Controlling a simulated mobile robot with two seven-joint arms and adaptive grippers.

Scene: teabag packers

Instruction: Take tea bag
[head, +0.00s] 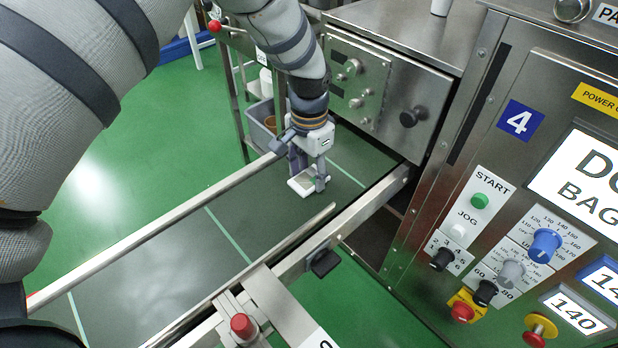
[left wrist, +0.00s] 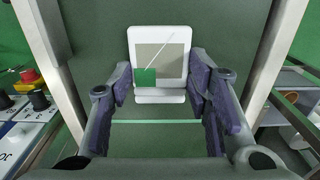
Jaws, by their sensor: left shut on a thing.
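The tea bag (left wrist: 172,62) is a white-edged square with a beige middle, a green tag and a thin string. In the left wrist view it lies between the purple-grey finger pads of my left gripper (left wrist: 160,80), which is shut on it. In the head view my left gripper (head: 309,181) points down over the dark green conveyor belt (head: 240,220), with the tea bag (head: 300,187) at its fingertips. I cannot tell whether the bag touches the belt. My right gripper is not in view.
Metal rails (head: 155,235) run along both sides of the belt. A steel machine with a control panel (head: 490,255) stands at the right. A grey bin (head: 262,121) is behind the far rail. A red-topped fixture (head: 242,326) sits on the near rail. Much of the belt is bare.

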